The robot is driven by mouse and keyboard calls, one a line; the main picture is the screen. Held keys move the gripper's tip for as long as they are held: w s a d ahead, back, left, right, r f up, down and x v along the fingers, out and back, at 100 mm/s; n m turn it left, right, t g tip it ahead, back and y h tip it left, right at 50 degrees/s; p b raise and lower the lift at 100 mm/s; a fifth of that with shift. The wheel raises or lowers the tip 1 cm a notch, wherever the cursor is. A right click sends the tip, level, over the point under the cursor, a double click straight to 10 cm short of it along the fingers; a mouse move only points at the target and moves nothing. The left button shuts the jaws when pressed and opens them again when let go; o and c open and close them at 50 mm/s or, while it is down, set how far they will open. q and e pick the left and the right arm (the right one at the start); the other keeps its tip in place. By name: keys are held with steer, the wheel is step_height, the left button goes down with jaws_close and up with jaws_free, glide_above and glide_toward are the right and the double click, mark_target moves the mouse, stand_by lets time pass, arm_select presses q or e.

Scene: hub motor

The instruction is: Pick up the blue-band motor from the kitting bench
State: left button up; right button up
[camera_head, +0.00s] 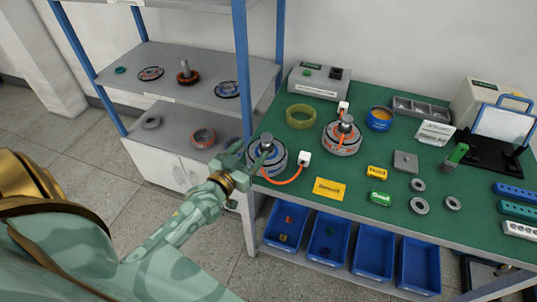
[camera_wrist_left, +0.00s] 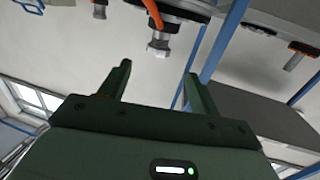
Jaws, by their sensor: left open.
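The blue-band motor (camera_head: 278,160) sits at the left edge of the green kitting bench (camera_head: 335,210), with a grey shaft standing up and an orange cable leading to a white connector (camera_head: 304,159). My left gripper (camera_head: 252,155) is open in front of the motor at its left side and partly covers it. In the left wrist view, my open left gripper (camera_wrist_left: 157,70) has nothing between its fingers. A metal shaft (camera_wrist_left: 159,44) with an orange cable above it shows beyond the fingertips. My right gripper is not in view.
A second motor (camera_head: 342,137) with a reddish band stands to the right, near an olive ring (camera_head: 301,117). A yellow label plate (camera_head: 329,189) lies at the front. A shelf unit (camera_head: 185,80) with a blue post (camera_head: 241,70) stands close on the left. Blue bins (camera_head: 373,253) sit below.

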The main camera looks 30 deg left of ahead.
mark_target(270, 133)
arm_select(q)
steer(key=w, duration=0.4)
steer(key=shift+w+a+f+b, duration=0.1)
steer(key=shift+w+f+b, duration=0.15)
steer(key=shift+w+b, duration=0.1)
steer(key=w, duration=0.2)
steer(key=w+b, duration=0.1)
steer(key=w, duration=0.2)
steer(key=shift+w+f+b, duration=0.3)
steer(key=shift+b, duration=0.05)
steer(key=shift+s+r, duration=0.1)
jaws_close()
steer(key=shift+r, duration=0.15)
